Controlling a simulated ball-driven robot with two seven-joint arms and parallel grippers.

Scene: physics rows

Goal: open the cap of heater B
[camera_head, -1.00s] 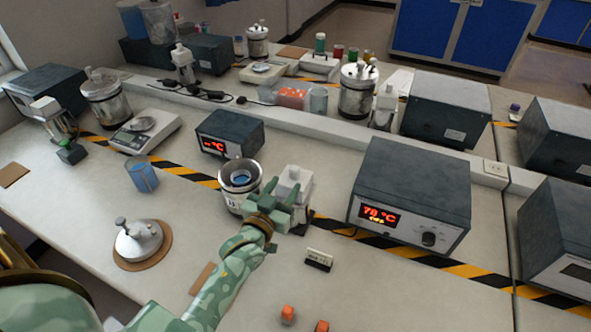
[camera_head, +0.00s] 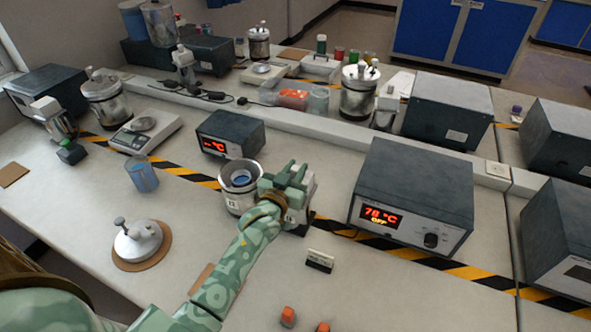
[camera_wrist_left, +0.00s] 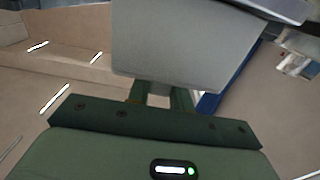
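An open metal pot (camera_head: 231,204) with a small label stands near the middle of the bench; its blue-grey inside shows. Its label is too small to read, and I cannot tell which thing is heater B. A round metal lid with a knob (camera_head: 138,241) lies on a brown round mat to the left. My left gripper (camera_head: 292,172) is right of the pot, over a white-topped dark unit (camera_head: 307,186) that it largely covers. In the left wrist view a pale grey block (camera_wrist_left: 185,45) hides the fingertips, so their grip is unclear. My right gripper is out of view.
A dark box with a red display reading 78 °C OFF (camera_head: 381,216) stands right of the gripper. A smaller dark display box (camera_head: 229,135) is behind the pot. A blue beaker (camera_head: 142,174) stands left. A small sign (camera_head: 320,261) and orange pieces (camera_head: 288,316) lie in front.

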